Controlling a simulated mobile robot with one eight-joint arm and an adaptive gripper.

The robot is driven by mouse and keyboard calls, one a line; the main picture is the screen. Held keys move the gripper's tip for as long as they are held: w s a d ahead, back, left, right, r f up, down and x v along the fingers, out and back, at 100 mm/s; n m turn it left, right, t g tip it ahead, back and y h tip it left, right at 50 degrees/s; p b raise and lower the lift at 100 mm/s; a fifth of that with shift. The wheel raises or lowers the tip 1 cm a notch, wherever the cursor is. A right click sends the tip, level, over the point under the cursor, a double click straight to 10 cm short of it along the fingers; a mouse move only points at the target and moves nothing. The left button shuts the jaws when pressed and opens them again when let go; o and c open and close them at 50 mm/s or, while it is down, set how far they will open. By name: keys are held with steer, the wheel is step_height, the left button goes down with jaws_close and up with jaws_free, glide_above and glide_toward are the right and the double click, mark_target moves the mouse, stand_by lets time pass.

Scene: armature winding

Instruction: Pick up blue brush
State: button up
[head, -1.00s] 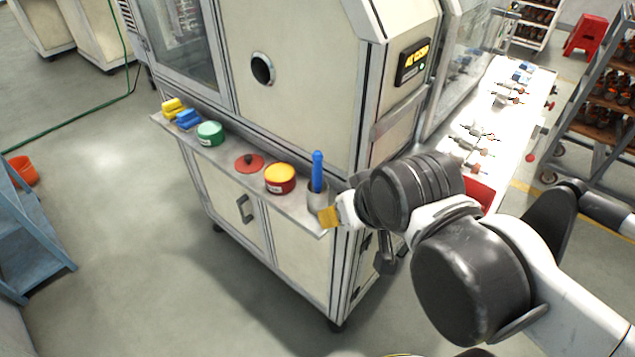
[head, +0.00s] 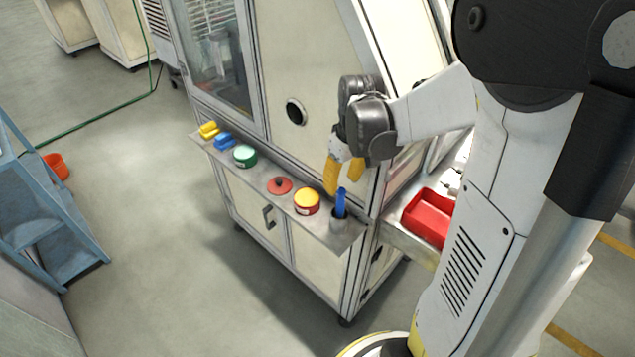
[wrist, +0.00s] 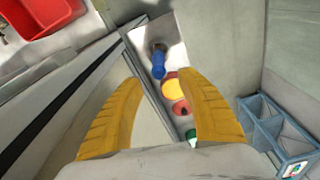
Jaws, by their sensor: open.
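My gripper (head: 345,181), with yellow fingers, is just above the brush in the head view. In the wrist view the blue brush (wrist: 159,62) points toward the camera, beyond the open fingers (wrist: 161,105) and a little above the middle between them. The fingers are apart and empty.
On the shelf (head: 325,235), left of the cup, are a yellow-topped red tin (head: 306,202), a red lid (head: 279,186), a green tin (head: 244,156), and blue (head: 224,141) and yellow (head: 208,130) items. A red tray (head: 428,216) lies to the right. The machine's panel rises close behind.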

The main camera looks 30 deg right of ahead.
mark_target(341, 188)
steer(key=f, duration=0.4)
steer(key=shift+w+b, duration=0.25)
steer(key=shift+b, duration=0.1)
step_height(341, 188, down, 5)
steer(key=shift+f+b, duration=0.2)
steer(key=shift+b, duration=0.35)
jaws_close()
